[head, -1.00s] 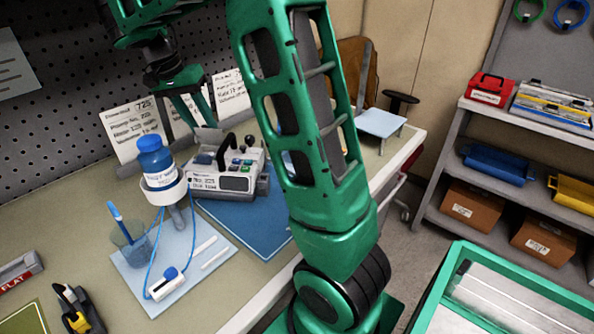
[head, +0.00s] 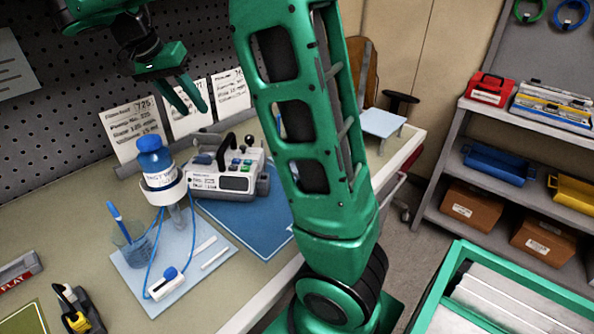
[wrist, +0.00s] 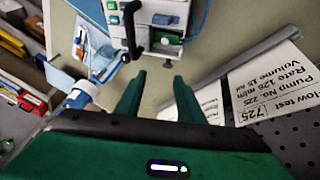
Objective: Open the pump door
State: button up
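The white and grey pump (head: 228,182) stands on a blue mat on the bench in the head view. My gripper (head: 193,110) is above and behind the pump, in front of the propped cards. In the wrist view its fingers (wrist: 158,76) are apart with nothing between them, pointing toward the pump and not touching it.
A blue-capped bottle (head: 155,160) in a ring holder stands left of the pump, with blue tubing. A cup with a pen (head: 130,240) is at its front left. Written cards (head: 135,125) lean behind, before a pegboard. The mat (head: 262,228) is clear in front.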

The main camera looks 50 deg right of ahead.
jog(key=shift+n+y, duration=0.3)
jog(key=shift+n, duration=0.4)
jog(key=s+d, duration=0.1)
jog(key=s, duration=0.1)
jog(key=s+d, duration=0.4)
jog(key=shift+s+d+f, duration=0.1)
jog(key=shift+d+f, duration=0.15)
jog(key=shift+f, duration=0.15)
jog(key=s+d+f+n+y, duration=0.1)
jog(key=s+f, duration=0.3)
jog(key=s, duration=0.7)
jog(key=s+f+n+y, duration=0.2)
jog(key=s+f, duration=0.3)
jog(key=s, duration=0.6)
jog(key=shift+s+d+f+n+y, duration=0.25)
jog(key=shift+d+n+y, duration=0.05)
jog(key=shift+d, duration=0.1)
jog(key=m+h, duration=0.4)
jog(key=m, duration=0.1)
send_near(202, 128)
jog(key=f, duration=0.1)
jog(key=shift+w+d+x, duration=0.1)
jog(key=shift+w+x, duration=0.05)
jog(key=shift+x, duration=1.8)
jog(key=shift+w+d+x, duration=0.1)
jog(key=shift+x, duration=1.8)
